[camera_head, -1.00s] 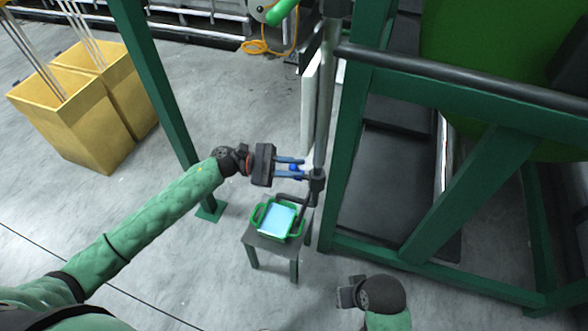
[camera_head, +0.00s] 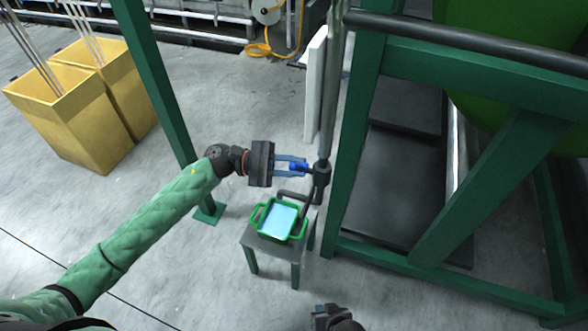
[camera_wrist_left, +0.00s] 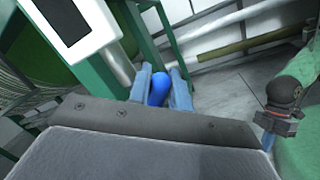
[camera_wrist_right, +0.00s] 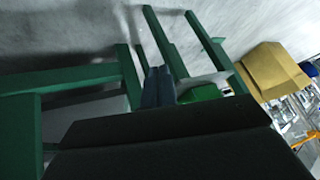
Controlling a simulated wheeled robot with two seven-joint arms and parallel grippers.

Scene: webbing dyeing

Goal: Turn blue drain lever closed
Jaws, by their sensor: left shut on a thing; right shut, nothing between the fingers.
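The blue drain lever (camera_head: 299,168) sticks out to the left from the valve (camera_head: 321,174) on the grey vertical pipe. My left gripper (camera_head: 303,166) is shut on the lever, with one finger on each side of it. In the left wrist view the rounded blue lever (camera_wrist_left: 158,89) sits between the two fingers. My right gripper (camera_head: 322,312) is at the bottom edge of the head view, well below the valve. The right wrist view shows its fingers (camera_wrist_right: 158,86) together with nothing between them.
Below the valve, a green-rimmed tray (camera_head: 261,216) with light blue contents stands on a small table (camera_head: 250,240). A green post (camera_head: 160,95) rises left of the valve, and a green frame (camera_head: 350,180) stands to the right. Yellow bins (camera_head: 75,125) stand far left.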

